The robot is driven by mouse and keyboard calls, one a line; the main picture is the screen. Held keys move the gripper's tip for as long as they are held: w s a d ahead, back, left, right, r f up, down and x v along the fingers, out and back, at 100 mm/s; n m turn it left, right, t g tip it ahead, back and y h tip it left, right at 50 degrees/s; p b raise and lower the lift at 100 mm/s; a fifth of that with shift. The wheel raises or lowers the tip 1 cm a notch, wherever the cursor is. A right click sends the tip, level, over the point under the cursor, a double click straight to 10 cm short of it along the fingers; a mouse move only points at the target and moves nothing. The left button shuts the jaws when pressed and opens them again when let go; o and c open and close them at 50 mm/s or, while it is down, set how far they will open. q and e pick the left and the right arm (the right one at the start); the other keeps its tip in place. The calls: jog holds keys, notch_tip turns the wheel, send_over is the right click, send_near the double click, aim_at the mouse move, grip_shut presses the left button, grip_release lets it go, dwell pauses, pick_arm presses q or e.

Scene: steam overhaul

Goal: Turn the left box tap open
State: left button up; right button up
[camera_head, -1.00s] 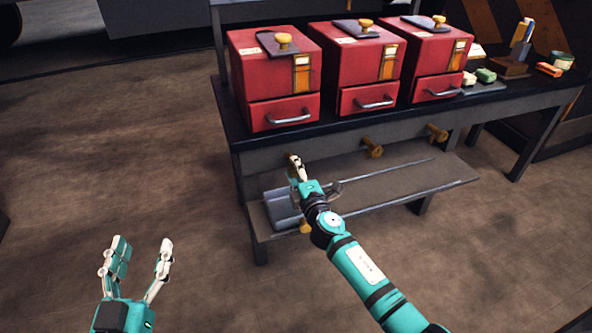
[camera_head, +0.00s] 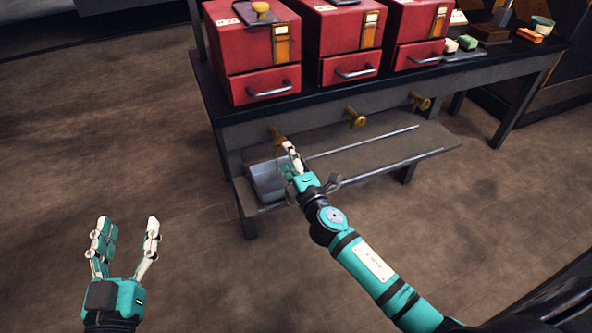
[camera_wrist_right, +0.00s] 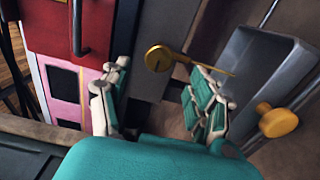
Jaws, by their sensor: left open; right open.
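The left box (camera_head: 252,50) is red with a drawer and a silver handle. Its brass tap (camera_head: 278,138) sticks out of the bench's front rail below it. In the right wrist view the tap (camera_wrist_right: 158,58) shows a round brass body with a thin lever pointing right. My right gripper (camera_head: 291,158) is open, just below and in front of the tap. In its wrist view the open fingers (camera_wrist_right: 158,88) stand either side of the tap's line, with the lever near the right finger; contact cannot be told. My left gripper (camera_head: 127,232) is open and empty over the floor, far left.
Two more red boxes (camera_head: 337,42) stand to the right, with brass taps (camera_head: 355,117) below. A grey metal trough (camera_head: 268,182) lies on the lower shelf under my right gripper. A yellow knob (camera_wrist_right: 279,121) shows beside it in the wrist view. The floor at left is clear.

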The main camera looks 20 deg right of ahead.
jog(key=s, duration=0.5)
jog(key=shift+d, duration=0.1)
dwell(0.3)
